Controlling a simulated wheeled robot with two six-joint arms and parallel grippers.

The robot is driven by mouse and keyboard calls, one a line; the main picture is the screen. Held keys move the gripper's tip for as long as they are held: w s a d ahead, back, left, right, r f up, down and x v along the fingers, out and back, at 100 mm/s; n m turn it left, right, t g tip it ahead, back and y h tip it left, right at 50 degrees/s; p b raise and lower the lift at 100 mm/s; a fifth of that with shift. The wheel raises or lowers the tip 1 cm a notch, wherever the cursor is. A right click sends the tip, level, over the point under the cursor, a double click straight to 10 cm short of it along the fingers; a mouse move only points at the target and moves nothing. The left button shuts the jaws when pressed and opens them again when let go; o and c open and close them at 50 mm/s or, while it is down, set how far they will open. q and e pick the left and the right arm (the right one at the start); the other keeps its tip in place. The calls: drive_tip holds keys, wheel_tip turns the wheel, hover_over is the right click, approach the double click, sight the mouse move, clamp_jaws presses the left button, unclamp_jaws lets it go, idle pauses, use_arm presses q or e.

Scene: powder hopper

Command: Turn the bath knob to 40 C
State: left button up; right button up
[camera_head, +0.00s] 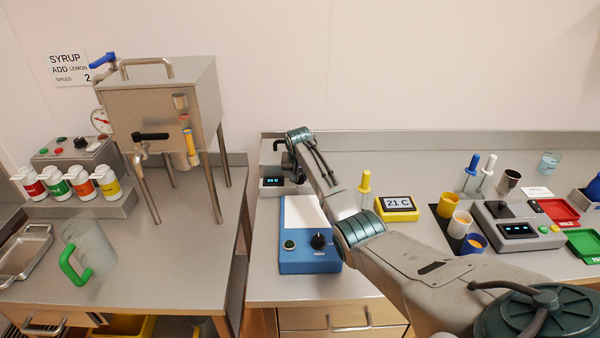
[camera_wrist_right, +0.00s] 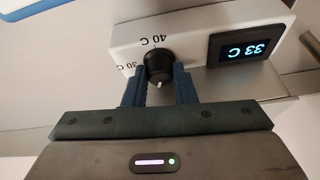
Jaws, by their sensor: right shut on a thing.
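The bath knob (camera_wrist_right: 158,67) is a black round knob on a white panel (camera_wrist_right: 208,22), seen in the right wrist view. My right gripper (camera_wrist_right: 160,84) has its two blue fingers on either side of the knob and is shut on it. A pale mark shows on the knob at the edge toward my gripper. The labels 40 C (camera_wrist_right: 155,41) and 30 C (camera_wrist_right: 134,65) stand around the knob. The bath's display (camera_wrist_right: 247,49) beside it reads 33 C. In the head view, the display (camera_head: 273,182) is small, and my arm hides the knob. My left gripper is not in view.
A blue device (camera_head: 300,266) with a black dial stands in front of the bath, below my right arm. A yellow thermometer (camera_head: 397,208) reading 21 C is right of the arm. A steel tank (camera_head: 165,105) stands on the left bench. A gap separates the benches.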

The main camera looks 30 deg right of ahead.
drive_tip(key=shift+a+m+h, duration=0.1)
drive_tip(key=shift+m+h, duration=0.2)
drive_tip(key=shift+m, duration=0.6)
drive_tip(key=shift+w+m+g+h+b, duration=0.1)
drive_tip(key=shift+m+g+h+b, duration=0.4)
drive_tip(key=shift+m, duration=1)
drive_tip(key=o, duration=0.9)
drive_tip(key=shift+o, duration=0.4)
drive_tip(key=shift+r, duration=0.2)
